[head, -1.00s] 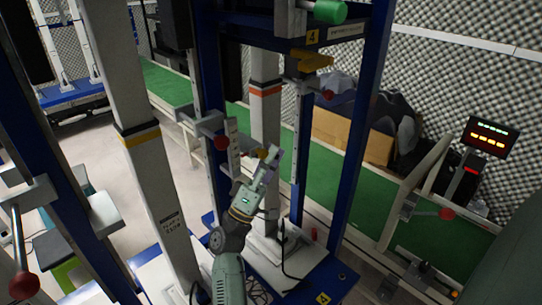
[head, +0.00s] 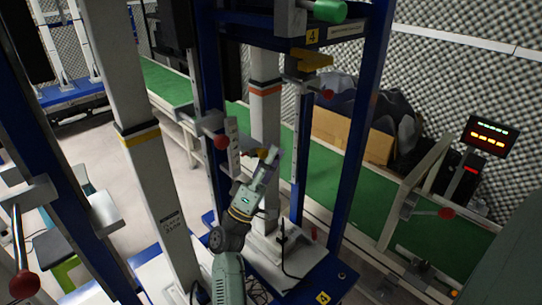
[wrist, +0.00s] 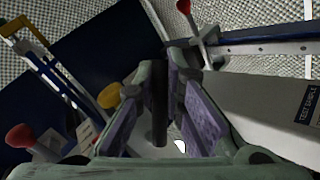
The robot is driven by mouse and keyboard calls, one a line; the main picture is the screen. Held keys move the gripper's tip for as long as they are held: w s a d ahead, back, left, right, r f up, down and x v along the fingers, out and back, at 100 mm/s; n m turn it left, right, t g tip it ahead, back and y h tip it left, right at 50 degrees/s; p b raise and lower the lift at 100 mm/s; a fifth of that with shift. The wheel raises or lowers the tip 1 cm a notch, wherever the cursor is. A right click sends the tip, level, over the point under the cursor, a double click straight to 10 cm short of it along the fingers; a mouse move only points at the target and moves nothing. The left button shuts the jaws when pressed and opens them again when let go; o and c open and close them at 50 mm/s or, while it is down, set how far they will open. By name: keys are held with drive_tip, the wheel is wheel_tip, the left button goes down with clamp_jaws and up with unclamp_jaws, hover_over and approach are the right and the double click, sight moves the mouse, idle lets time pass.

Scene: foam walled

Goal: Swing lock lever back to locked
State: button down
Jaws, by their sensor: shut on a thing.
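My gripper (head: 269,158) reaches up to the white column (head: 265,115) in the blue frame. In the wrist view my gripper (wrist: 162,95) has its purple-padded fingers on either side of a dark upright bar (wrist: 160,90) and is shut on it. A yellow knob (wrist: 108,95) shows just left of the fingers; in the head view the yellow knob (head: 262,153) is close beside the fingertips.
A red-knobbed lever (head: 221,142) stands left of my gripper on a blue post. Another red knob (head: 327,94) is up and to the right. Blue posts (head: 362,110) enclose the space around my arm. A green conveyor (head: 335,180) runs behind.

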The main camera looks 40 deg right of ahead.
drive_tip(key=shift+w+a+r+m+g+p, duration=0.1)
drive_tip(key=shift+r+m+g+p, duration=0.2)
drive_tip(key=shift+g+p, duration=0.15)
drive_tip(key=shift+a+m+g, duration=0.15)
drive_tip(key=shift+m+g, duration=0.15)
drive_tip(key=shift+g, duration=0.45)
drive_tip(key=shift+s+f+g, duration=0.25)
drive_tip(key=shift+s+g, duration=0.05)
drive_tip(key=shift+g, duration=0.2)
drive_tip(key=c, duration=1.9)
unclamp_jaws()
drive_tip(key=shift+a, duration=0.1)
drive_tip(key=shift+v, duration=3.75)
